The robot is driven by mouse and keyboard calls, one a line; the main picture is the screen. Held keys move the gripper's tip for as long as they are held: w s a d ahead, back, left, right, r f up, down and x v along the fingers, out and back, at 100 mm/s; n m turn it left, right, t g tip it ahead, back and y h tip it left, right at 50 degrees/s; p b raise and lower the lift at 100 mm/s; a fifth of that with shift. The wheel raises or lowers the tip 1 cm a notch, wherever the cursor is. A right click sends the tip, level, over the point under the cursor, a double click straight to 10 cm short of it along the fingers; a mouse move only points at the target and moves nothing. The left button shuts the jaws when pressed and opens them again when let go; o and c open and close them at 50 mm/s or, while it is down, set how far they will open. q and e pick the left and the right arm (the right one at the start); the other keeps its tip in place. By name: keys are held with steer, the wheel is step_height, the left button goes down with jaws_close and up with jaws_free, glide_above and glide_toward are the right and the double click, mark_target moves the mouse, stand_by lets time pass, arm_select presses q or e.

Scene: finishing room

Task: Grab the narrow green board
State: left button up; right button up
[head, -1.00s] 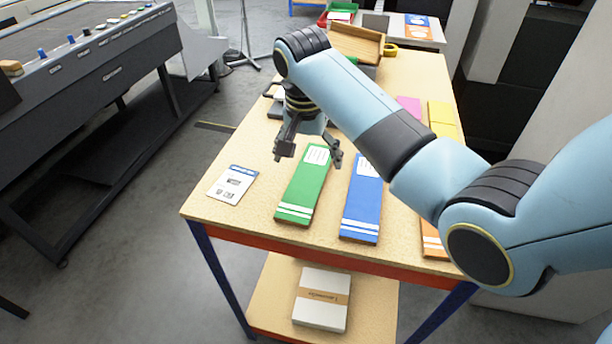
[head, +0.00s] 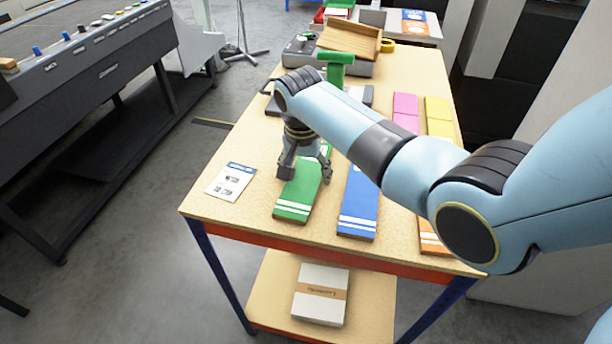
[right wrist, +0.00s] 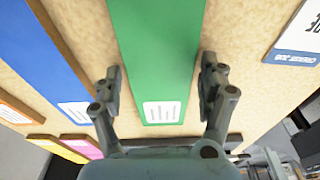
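The narrow green board (head: 297,199) lies flat on the table, with white stripes at its near end. It fills the middle of the right wrist view (right wrist: 158,50), with a white label. My right gripper (head: 305,175) is over the board; its fingers are spread, one on each side of it. In the right wrist view the open fingers (right wrist: 162,85) straddle the board with visible gaps, so it is not gripped. I cannot tell how high the fingertips are above the table. The arm hides part of the board's far end. My left gripper is not in view.
A blue board (head: 358,205) lies just right of the green one. Pink (head: 405,110), yellow (head: 440,115) and orange (head: 430,240) boards lie farther right. A printed card (head: 232,181) lies left. A wooden tray (head: 349,38) and a green-handled item (head: 336,66) stand behind.

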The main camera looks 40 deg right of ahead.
steer(key=c, duration=0.8)
steer(key=shift+r, duration=0.1)
